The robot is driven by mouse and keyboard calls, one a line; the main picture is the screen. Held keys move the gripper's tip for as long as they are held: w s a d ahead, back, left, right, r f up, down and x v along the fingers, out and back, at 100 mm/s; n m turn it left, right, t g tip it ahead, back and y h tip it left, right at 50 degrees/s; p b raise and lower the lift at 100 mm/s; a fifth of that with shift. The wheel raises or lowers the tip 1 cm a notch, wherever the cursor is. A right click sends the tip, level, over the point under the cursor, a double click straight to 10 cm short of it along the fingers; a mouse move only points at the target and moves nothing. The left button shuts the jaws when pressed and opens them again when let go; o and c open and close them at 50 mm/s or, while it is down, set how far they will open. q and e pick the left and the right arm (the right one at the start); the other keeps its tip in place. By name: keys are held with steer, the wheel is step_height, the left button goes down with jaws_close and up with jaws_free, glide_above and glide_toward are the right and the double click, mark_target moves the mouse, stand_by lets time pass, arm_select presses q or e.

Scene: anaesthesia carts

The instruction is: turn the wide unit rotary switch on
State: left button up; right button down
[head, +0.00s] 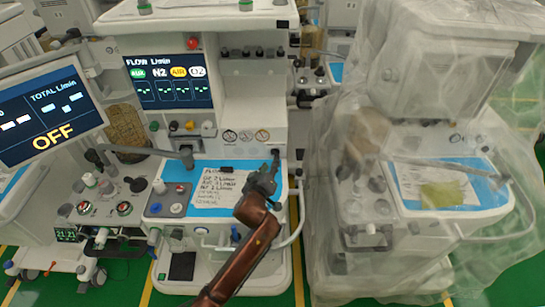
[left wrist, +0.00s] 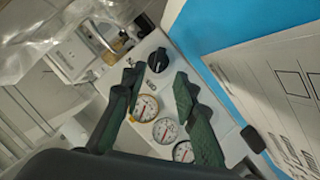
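The rotary switch is a black knob (left wrist: 158,60) on a pale panel in the left wrist view, at the end of a row of round gauges (left wrist: 165,130). My left gripper (left wrist: 157,78) is open and empty; its green-grey fingers point at the knob, which shows just beyond the gap between the tips. I cannot tell if they touch it. In the head view my left gripper (head: 273,164) is at the right end of the middle cart's front panel (head: 240,112), right of the gauges (head: 246,136); the knob is hard to separate from the fingertips there. My right gripper is out of view.
A left screen (head: 50,112) reads OFF. The middle cart's screen (head: 168,82) shows flow readings. A written sheet (head: 218,188) lies on the blue worktop (head: 176,170) below my gripper. A cart under clear plastic sheeting (head: 330,190) stands close on the right.

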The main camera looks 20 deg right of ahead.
mark_target(274, 156)
arm_select(q)
steer(key=b+x, duration=0.2)
steer(key=x, duration=0.4)
steer(key=shift+w+d, duration=0.2)
steer(key=shift+w, duration=0.2)
steer(key=shift+c, duration=0.7)
steer(key=shift+s+a, duration=0.1)
jaws_close()
